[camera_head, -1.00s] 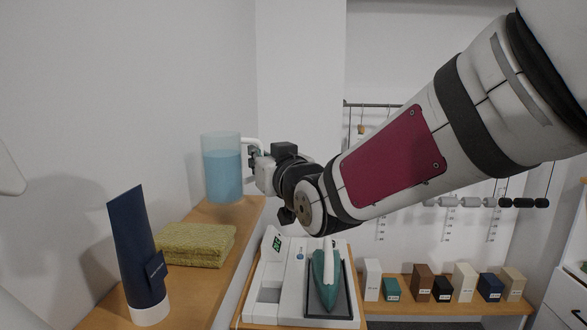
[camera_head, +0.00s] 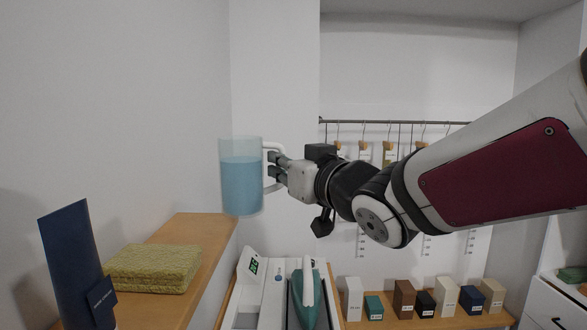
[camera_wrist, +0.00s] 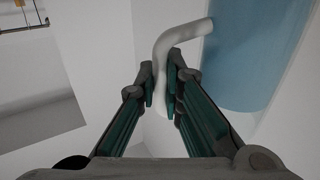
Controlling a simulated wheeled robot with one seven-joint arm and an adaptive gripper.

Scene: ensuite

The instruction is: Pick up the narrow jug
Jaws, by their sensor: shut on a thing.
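The narrow jug (camera_head: 241,187) is a clear, tall vessel holding blue liquid, with a white handle on its right side. It hangs upright in the air, to the right of and above the end of the wooden shelf. My gripper (camera_head: 276,171) is shut on the jug's handle from the right. In the wrist view the two fingers (camera_wrist: 163,88) close on the white handle (camera_wrist: 165,55), and the jug's blue body (camera_wrist: 250,55) fills the upper right. The handle's part between the fingers is partly hidden.
A folded yellow-green towel (camera_head: 152,268) and a dark blue tube (camera_head: 75,262) stand on the wooden shelf (camera_head: 195,228) at left. An iron (camera_head: 307,295) on a white station (camera_head: 262,290) is below. Several small boxes (camera_head: 404,298) line a low shelf; a rail with hangers (camera_head: 395,122) is behind.

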